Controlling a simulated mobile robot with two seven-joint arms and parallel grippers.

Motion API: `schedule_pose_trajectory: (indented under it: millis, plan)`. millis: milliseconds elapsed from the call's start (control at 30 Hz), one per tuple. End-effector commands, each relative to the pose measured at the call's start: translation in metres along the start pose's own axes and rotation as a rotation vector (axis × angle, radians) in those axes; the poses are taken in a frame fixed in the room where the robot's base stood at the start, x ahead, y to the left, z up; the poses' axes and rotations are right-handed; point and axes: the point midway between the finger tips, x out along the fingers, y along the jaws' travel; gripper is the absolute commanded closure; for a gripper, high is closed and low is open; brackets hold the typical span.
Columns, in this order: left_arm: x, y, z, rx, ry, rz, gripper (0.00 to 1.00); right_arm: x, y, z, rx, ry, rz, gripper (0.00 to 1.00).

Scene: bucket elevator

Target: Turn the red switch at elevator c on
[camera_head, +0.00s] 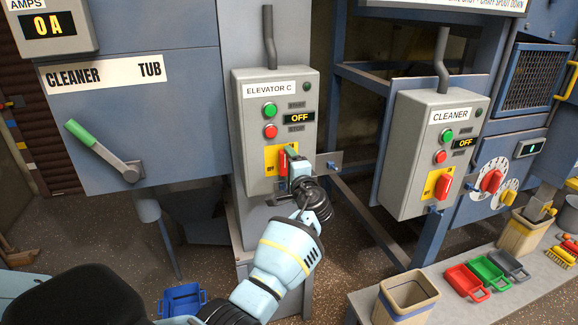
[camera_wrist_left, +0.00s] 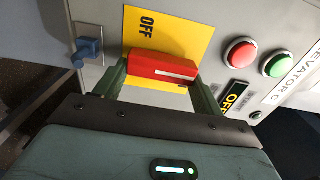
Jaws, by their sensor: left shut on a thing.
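The grey elevator C box (camera_head: 243,130) hangs on a blue-grey post in the head view, with a green button, a red button and a display reading OFF. Its yellow plate (camera_head: 271,158) is low on the front. The red switch (camera_wrist_left: 163,68) lies on this plate in the left wrist view, with the word OFF beside it. My left gripper (camera_head: 291,163) is at the switch, its two fingers on either side of the red handle and shut on it. The gripper hides part of the switch in the head view. My right gripper is not in view.
A similar cleaner box (camera_head: 408,150) with its own red switch stands to the right. A lever with a green handle (camera_head: 80,132) is on the cleaner tub at left. A bench at lower right holds baskets and coloured trays (camera_head: 464,281). A blue bin (camera_head: 182,299) stands on the floor.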

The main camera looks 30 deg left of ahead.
Motion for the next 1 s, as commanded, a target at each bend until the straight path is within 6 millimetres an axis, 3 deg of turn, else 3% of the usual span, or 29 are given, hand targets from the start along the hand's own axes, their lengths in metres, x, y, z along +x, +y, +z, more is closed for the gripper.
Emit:
schedule_pose_trajectory:
  millis: [200,233,400,733,1000]
  plan:
    - [0.001,-0.003,0.0,0.003,-0.001,-0.005,0.54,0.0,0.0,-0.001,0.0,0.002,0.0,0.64]
    - [0.001,-0.003,0.0,0.003,-0.001,-0.005,0.3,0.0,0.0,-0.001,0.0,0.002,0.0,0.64]
    - [0.001,-0.002,0.0,0.002,-0.001,-0.003,0.09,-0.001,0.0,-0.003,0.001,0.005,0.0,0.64]
    - [-0.003,0.0,0.0,0.001,0.001,-0.001,0.09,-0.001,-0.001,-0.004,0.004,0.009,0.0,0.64]
    - [-0.038,0.0,-0.001,-0.001,0.003,-0.001,0.09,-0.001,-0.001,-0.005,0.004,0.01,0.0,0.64]
